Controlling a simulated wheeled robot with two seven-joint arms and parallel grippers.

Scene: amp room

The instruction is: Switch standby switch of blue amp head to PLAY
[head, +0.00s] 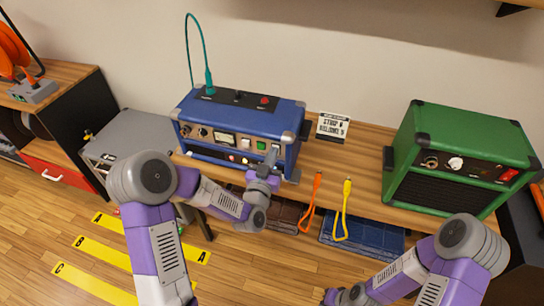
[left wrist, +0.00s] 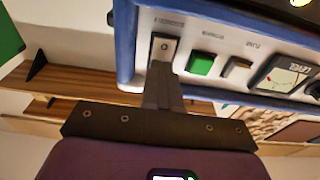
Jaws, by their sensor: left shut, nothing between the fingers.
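The blue amp head (head: 245,118) stands on the wooden bench, its front panel facing me. It fills the upper right of the left wrist view (left wrist: 128,45). A pale switch (left wrist: 165,47) with a round mark sits at the panel end, beside a green button (left wrist: 201,64). My left gripper (head: 271,158) is shut and empty at the right end of the panel. Its fingertips (left wrist: 160,72) overlap the switch's lower part in the left wrist view; I cannot tell whether they touch. The switch's setting is unclear.
A green amp (head: 455,150) stands on the bench at right. Orange (head: 311,200) and yellow (head: 345,210) cables hang at the bench's front edge. A grey box (head: 130,140) is at left.

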